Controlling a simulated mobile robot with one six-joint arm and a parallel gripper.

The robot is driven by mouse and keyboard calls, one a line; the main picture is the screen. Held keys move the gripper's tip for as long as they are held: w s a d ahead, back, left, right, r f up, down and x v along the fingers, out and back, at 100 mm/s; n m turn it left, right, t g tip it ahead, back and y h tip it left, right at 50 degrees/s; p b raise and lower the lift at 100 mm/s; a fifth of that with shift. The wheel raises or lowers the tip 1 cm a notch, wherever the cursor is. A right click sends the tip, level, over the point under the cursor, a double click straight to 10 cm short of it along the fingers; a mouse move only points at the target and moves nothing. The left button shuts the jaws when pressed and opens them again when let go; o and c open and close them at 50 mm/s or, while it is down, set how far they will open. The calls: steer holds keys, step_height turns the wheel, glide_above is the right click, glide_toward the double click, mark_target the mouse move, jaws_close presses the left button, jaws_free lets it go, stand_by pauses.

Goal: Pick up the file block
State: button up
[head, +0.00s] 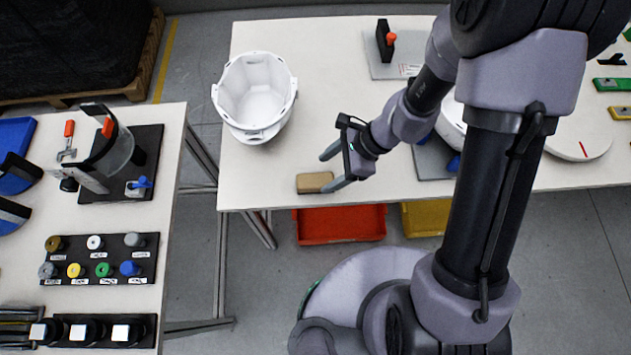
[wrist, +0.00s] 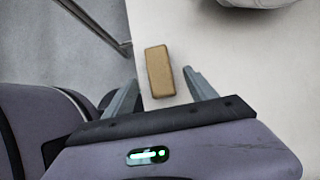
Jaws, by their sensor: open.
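The file block is a small tan-brown rectangular block (head: 315,182) lying flat on the white table near its front edge. In the wrist view the block (wrist: 159,71) sits ahead of and between the two fingers, its near end reaching between the fingertips. My gripper (head: 325,171) is open, its fingers on either side of the block's right end in the head view. In the wrist view my gripper (wrist: 160,78) shows nothing held. I cannot tell how high the fingers are above the table.
A white helmet shell (head: 255,93) stands behind the block on the table (head: 310,60). A red bin (head: 340,224) and a yellow bin (head: 425,218) are below the front edge. A second table (head: 170,200) with fixtures stands at left, across a gap.

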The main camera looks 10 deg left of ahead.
mark_target(314, 180)
steer(key=b+x, duration=0.3)
steer(key=x, duration=0.3)
steer(key=shift+f, duration=0.2)
steer(key=shift+r, duration=0.1)
jaws_close()
steer(key=shift+r+p, duration=0.4)
steer(key=shift+r, duration=0.1)
steer(key=r, duration=0.1)
steer(key=r+p, duration=0.1)
steer(key=r, duration=0.1)
steer(key=shift+s+d+p, duration=0.25)
steer(key=shift+d+p, duration=0.05)
steer(key=shift+d, duration=0.1)
steer(key=s+d+r+p, duration=0.1)
steer(key=s+d, duration=0.6)
steer(key=d, duration=0.6)
steer(key=shift+s, duration=0.35)
